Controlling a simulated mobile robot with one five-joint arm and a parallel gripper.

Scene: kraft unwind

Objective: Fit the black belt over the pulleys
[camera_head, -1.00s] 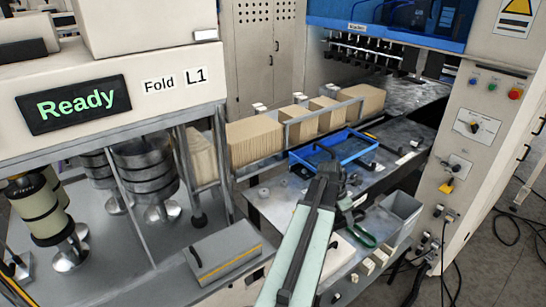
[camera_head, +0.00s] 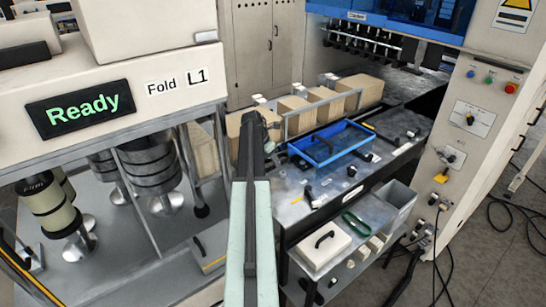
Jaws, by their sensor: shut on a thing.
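My gripper (camera_head: 256,128) is at the end of my raised arm, in front of the row of kraft stacks and left of the blue tray. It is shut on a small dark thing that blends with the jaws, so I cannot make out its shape. I cannot tell a black belt apart from the other dark parts in this view. No pulleys can be clearly picked out. My arm hides part of the bench's left end.
A blue tray (camera_head: 347,156) lies on the metal bench, with small dark and yellow-handled tools near it. Below are a white box (camera_head: 318,252) with a black handle, a green loop (camera_head: 358,223) and a grey bin (camera_head: 397,205). The folding machine stands left, a control cabinet (camera_head: 470,150) right.

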